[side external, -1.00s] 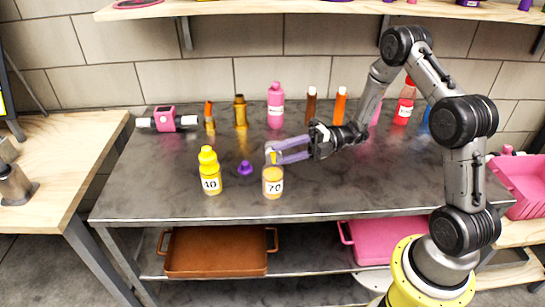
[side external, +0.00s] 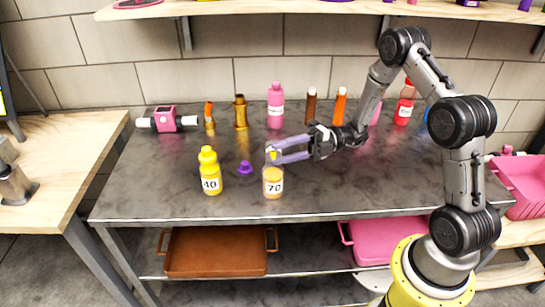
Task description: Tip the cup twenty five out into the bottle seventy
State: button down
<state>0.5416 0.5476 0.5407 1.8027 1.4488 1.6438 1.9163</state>
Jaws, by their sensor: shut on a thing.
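The bottle seventy (side external: 273,182), a clear bottle with a "70" label and yellow contents, stands upright near the front middle of the grey table. My gripper (side external: 276,154) reaches in from the right, its purple fingers shut on a small pale cup (side external: 272,154) with yellow in it. The cup is tilted right above the bottle's mouth. No number is readable on the cup, and I cannot tell whether it touches the bottle. The fingers hide part of the cup.
A yellow bottle labelled 40 (side external: 209,172) and a small purple cap-like piece (side external: 245,168) stand to the left. Several bottles, including a pink one (side external: 275,106), line the back, with a pink device (side external: 166,119) at back left. The table's front right is clear.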

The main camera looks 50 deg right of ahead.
jog(key=shift+w+d+r+m+t+y, duration=0.15)
jog(key=shift+m+t+y, duration=0.1)
jog(key=shift+m, duration=0.55)
jog(key=shift+w+d+r+m+t+y, duration=0.15)
jog(key=shift+m+t, duration=0.1)
jog(key=shift+m, duration=0.55)
dwell(2.3)
jog(key=shift+w+d+r+m+t+y, duration=0.15)
jog(key=shift+m+t, duration=0.25)
jog(key=shift+m, duration=0.55)
jog(key=shift+w+d+r+m+t+y, duration=0.15)
jog(key=shift+m+t, duration=0.25)
jog(key=shift+m, duration=0.55)
dwell(2.2)
